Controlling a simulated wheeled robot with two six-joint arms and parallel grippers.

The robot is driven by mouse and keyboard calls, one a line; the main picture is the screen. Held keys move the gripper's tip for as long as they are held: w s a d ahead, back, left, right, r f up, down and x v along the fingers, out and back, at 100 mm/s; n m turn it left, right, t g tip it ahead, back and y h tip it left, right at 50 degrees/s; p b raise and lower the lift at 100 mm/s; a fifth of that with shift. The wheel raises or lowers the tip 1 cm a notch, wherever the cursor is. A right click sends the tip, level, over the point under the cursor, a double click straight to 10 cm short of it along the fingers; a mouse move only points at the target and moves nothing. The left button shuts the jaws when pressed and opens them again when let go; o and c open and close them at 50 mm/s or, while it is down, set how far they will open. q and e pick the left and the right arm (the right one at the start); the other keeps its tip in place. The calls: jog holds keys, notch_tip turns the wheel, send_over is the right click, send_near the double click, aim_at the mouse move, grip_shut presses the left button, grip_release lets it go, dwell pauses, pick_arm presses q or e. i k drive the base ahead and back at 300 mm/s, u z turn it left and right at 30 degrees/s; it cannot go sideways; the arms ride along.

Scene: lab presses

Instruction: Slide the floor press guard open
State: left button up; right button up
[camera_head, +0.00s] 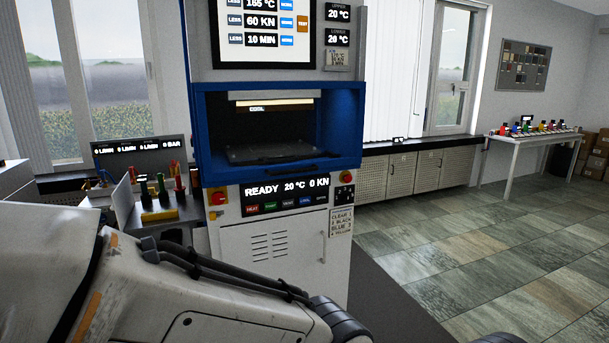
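The floor press stands ahead, left of centre, with a white lower cabinet (270,248). Its guard is a blue frame (348,125) around the dark press chamber. A thin black bar, which looks like a handle, runs along the lower edge of the guard (276,168). I cannot tell whether a clear pane fills the frame. Inside, a flat dark plate shows below and a lit strip above. My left arm crosses the lower left, in front of the press base; its gripper is out of view. My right gripper is not in view either.
Left of the press, a bench holds a yellow rack (159,214) with coloured-handled tools. Red buttons (217,198) flank the READY display (286,188). A low cabinet (415,170) runs along the back wall. A white table (530,138) with coloured items stands far right. The tiled floor at right is clear.

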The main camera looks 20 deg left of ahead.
aim_at(211, 176)
jog(key=u, duration=0.35)
jog(key=i, duration=1.6)
jog(key=u, duration=0.4)
